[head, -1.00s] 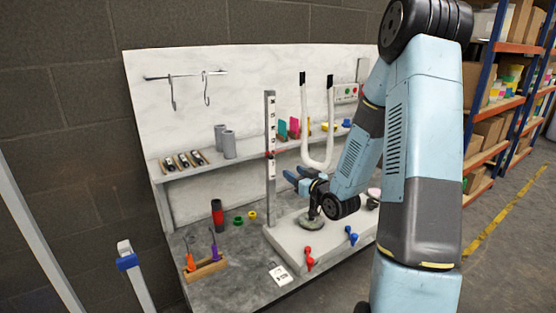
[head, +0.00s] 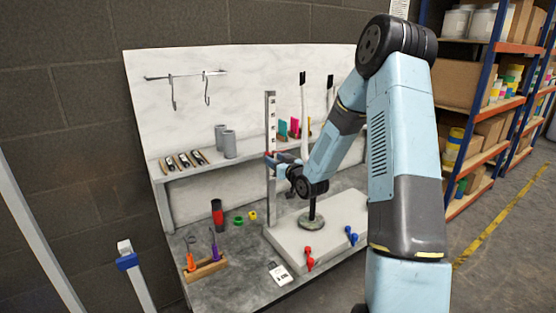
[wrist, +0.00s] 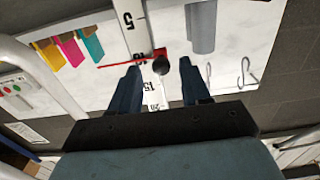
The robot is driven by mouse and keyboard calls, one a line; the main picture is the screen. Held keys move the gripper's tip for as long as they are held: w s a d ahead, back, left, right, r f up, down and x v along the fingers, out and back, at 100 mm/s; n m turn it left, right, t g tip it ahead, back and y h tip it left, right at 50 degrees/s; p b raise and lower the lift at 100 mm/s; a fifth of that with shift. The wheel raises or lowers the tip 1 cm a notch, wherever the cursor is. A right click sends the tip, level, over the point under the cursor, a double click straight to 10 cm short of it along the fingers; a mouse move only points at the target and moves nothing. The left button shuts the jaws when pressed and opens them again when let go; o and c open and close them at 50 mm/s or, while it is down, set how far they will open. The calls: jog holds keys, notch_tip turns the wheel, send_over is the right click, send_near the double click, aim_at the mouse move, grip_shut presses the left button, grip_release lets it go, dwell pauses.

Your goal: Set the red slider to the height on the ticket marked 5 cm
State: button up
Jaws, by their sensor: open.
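The red slider (wrist: 140,59) crosses the white scale post (wrist: 136,35), close to the 10 mark in the wrist view. A dark round knob (wrist: 161,66) sticks out at its side. In the head view the post (head: 271,120) stands upright at the back of the pale base block, and my gripper (head: 272,160) is at the slider's height. My gripper (wrist: 161,74) is open, with one blue finger on each side of the knob and a gap to both. A white ticket (head: 280,275) lies on the bench front; its writing is too small to read.
A wooden holder with tools (head: 205,270) stands left. A shelf (head: 185,177) with grey cylinders (head: 229,145) runs behind. Hooks (head: 207,90) hang above left.

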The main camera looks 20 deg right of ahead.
jog(key=shift+w+a, duration=0.2)
jog(key=shift+w, duration=0.35)
jog(key=shift+c, duration=0.4)
grip_shut()
